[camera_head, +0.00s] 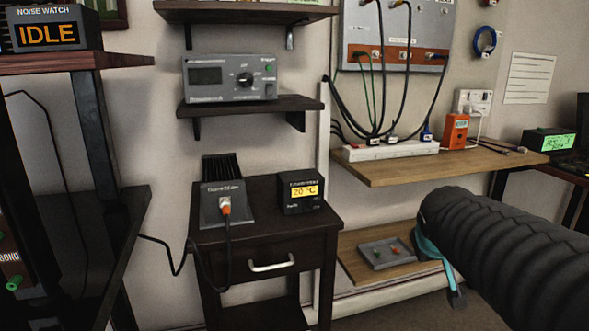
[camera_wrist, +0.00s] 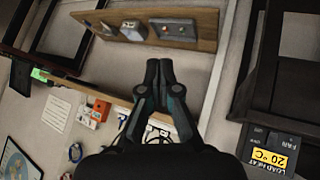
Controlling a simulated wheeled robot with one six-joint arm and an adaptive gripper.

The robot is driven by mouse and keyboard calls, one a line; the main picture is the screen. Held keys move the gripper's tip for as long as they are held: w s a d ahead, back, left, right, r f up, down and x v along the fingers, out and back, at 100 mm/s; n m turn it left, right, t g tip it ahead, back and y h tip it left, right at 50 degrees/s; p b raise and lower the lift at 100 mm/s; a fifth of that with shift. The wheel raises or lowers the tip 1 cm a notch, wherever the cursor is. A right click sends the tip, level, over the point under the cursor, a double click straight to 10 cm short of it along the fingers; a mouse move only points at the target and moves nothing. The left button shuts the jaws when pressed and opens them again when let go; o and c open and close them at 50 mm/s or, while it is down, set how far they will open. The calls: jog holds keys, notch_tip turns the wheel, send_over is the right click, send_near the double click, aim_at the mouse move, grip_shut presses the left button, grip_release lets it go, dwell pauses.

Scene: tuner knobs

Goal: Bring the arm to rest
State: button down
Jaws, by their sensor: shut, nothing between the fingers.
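My arm, a black ribbed sleeve, reaches in from the right edge of the head view in front of the lower wooden shelf (camera_head: 350,262). A teal part and a small dark tip show at its far end. In the wrist view my gripper (camera_wrist: 159,72) is shut, with its two dark fingers together and nothing between them. The fingers are in clear air, with the wall and the wooden shelves beyond them. The head view hides most of the gripper behind the sleeve.
A dark drawer cabinet (camera_head: 265,228) carries a 20 °C display box (camera_head: 300,193). A white power strip (camera_head: 390,149) with cables is on the upper wooden shelf (camera_head: 450,166).

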jog(key=s+a+f+g+y, duration=0.1)
jog(key=s+a+f, duration=0.2)
jog(key=s, duration=0.6)
jog(key=s+a+f+g+y+p, duration=0.1)
jog(key=s+a+f+y, duration=0.1)
jog(key=s+a, duration=0.5)
jog(key=shift+s+f+m+g+p, duration=0.35)
jog(key=shift+s+f, duration=0.2)
jog(key=shift+s, duration=0.8)
